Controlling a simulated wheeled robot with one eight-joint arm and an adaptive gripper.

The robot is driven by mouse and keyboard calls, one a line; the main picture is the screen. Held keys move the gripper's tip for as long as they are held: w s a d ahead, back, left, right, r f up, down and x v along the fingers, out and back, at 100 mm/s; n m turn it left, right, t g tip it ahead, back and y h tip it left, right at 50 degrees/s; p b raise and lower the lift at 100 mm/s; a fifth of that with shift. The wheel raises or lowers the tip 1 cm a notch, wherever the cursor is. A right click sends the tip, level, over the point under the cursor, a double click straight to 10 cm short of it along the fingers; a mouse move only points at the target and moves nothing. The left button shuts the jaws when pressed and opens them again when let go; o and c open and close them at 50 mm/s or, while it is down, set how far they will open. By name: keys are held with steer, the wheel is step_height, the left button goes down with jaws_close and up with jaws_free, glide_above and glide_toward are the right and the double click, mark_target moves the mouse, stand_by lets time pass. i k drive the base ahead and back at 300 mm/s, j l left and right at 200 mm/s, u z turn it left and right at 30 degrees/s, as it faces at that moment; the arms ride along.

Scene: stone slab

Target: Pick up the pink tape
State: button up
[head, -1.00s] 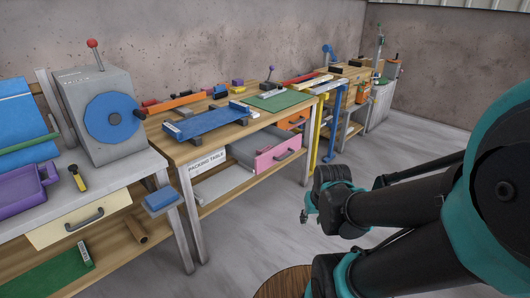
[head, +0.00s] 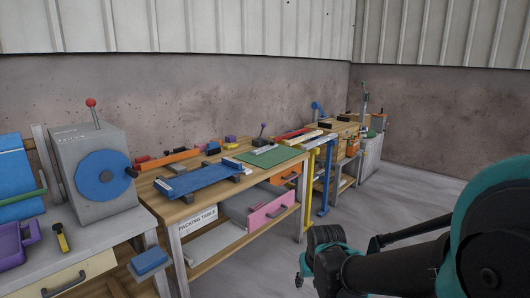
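I cannot make out a pink tape for certain in the head view. The clearest pink thing is the drawer front (head: 270,213) under the packing table, with a dark handle. Small items too small to identify lie along the back of the packing table (head: 180,211). My gripper (head: 304,272) is at the lower middle, in front of the packing table and apart from it. Its fingers are small and partly hidden by my dark wrist, so its opening does not show.
A grey machine with a blue wheel (head: 105,178) stands on the left bench, beside a purple tray (head: 14,243). A green mat (head: 265,156) and a blue rack (head: 203,179) lie on the packing table. Yellow and blue posts (head: 329,180) stand at its right end. Grey floor (head: 400,205) is open at right.

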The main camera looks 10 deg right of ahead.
mark_target(259, 205)
steer(key=i+u, duration=0.2)
steer(key=i, duration=1.1)
